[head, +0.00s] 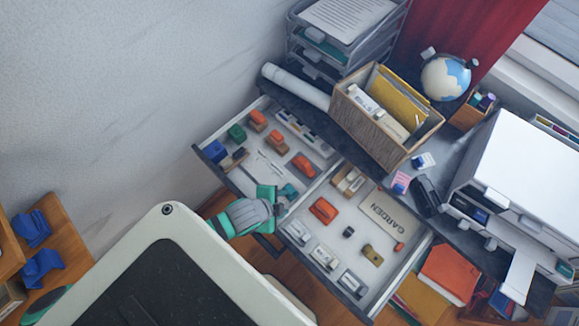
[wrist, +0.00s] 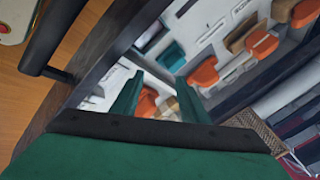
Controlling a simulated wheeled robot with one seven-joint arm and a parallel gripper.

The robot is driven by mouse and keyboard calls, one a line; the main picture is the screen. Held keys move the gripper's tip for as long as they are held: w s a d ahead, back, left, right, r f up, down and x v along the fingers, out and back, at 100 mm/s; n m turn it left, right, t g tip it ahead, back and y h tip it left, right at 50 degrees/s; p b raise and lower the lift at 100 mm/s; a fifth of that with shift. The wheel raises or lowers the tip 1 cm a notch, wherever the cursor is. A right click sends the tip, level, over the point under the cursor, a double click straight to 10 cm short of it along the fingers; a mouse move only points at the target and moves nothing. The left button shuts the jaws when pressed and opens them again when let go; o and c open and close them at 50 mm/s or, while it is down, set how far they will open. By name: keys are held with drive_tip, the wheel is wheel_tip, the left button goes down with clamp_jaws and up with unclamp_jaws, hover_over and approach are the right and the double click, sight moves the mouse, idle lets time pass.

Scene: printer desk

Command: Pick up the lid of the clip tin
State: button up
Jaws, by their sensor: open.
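No clip tin or lid can be made out for certain. Several small grey-and-white boxes, one of them a pale box (head: 324,257), lie in the right open drawer (head: 385,297). A small brass-coloured piece (head: 372,255) lies near them; I cannot tell if any is the tin or its lid. My gripper (head: 281,208) is over the near part of the drawers, around the divide between them. In the wrist view my gripper (wrist: 160,92) has its two green fingers apart, with nothing seen held. It hides part of the drawer contents below.
The left open drawer (head: 208,165) holds orange, green and blue items. An orange stapler (head: 323,210) and a GARDEN plate (head: 388,218) lie in the right drawer. A file box (head: 352,115), a globe (head: 446,78) and a printer (head: 530,165) stand on the desk behind.

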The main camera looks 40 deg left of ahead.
sight(290, 189)
drive_tip(key=w+a+r+m+g, duration=0.3)
drive_tip(key=w+r+m+g, duration=0.3)
drive_tip(key=m, duration=0.2)
wheel_tip(290, 189, down, 6)
drive_tip(key=shift+w+r, duration=0.15)
drive_tip(key=shift+r, duration=0.1)
drive_tip(key=shift+w+d+f, duration=0.1)
drive_tip(key=shift+f, duration=1.35)
drive_tip(key=shift+w+d+f, duration=0.1)
drive_tip(key=shift+f, duration=1.3)
clamp_jaws()
